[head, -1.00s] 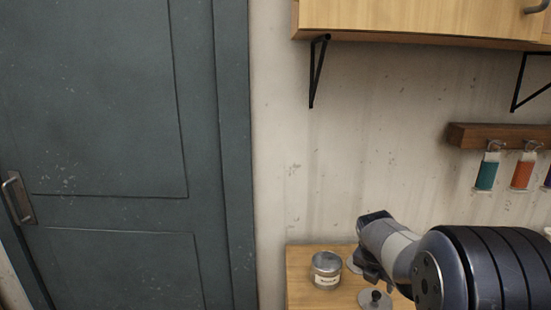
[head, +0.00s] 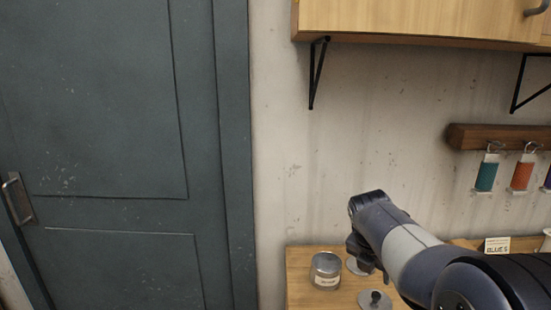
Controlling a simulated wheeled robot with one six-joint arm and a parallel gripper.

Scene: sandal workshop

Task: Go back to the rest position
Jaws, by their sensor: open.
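My gripper (head: 358,250) is at the lower right of the head view, at the end of my arm, which reaches in from the right edge. It is open, and I see nothing between its fingers. It is in front of the wooden table (head: 300,290), close to a lidded jar with a label (head: 326,270) on its left. I cannot tell how far above the table it is.
A grey round lid with a knob (head: 375,301) lies on the table. A small card reading BLUE (head: 497,246) stands at right. A wooden rack (head: 500,134) holds hanging teal (head: 486,175) and orange (head: 523,175) tags. A cabinet (head: 400,18) hangs above; a grey door (head: 110,150) is left.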

